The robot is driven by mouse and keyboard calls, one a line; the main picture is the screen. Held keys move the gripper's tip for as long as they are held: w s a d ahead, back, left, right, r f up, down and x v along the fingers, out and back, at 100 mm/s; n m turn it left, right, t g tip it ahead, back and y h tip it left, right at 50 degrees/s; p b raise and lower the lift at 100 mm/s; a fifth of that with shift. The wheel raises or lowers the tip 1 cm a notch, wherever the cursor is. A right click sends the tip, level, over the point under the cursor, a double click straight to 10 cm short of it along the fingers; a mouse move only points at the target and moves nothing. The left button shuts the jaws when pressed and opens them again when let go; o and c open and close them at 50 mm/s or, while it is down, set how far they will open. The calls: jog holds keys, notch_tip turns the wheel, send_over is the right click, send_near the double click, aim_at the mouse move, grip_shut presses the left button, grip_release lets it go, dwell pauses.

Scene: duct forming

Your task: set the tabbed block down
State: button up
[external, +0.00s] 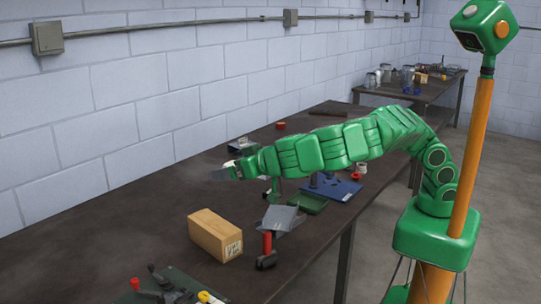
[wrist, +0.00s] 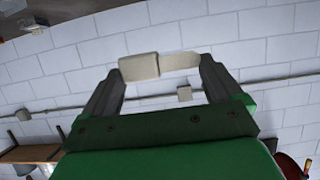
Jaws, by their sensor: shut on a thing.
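My gripper (external: 230,171) is held out over the long dark table, near its wall side, at the end of the outstretched green arm. In the wrist view its two grey fingers (wrist: 160,64) stand apart, shut on a pale beige block (wrist: 138,67). A lighter, rounded tab (wrist: 181,61) runs from the block toward the right finger. The block spans the fingertips, with the white wall behind it. In the external view the block is too small to make out clearly, and I cannot tell its height above the table.
A wooden box (external: 215,236) stands on the dark table (external: 110,215) at the front. Nearby are a grey bent sheet (external: 283,217), a red-handled tool (external: 267,243), a green tray (external: 309,204) and a blue plate (external: 337,190). The table's left part looks clear.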

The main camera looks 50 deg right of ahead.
send_over(241, 281)
jog(key=shift+f, duration=2.55)
jog(key=shift+f, duration=0.1)
notch_tip(241, 281, down, 27)
jog(key=shift+f, duration=0.2)
jog(key=shift+f, duration=0.1)
jog(key=o, duration=0.7)
jog(key=shift+f, duration=0.1)
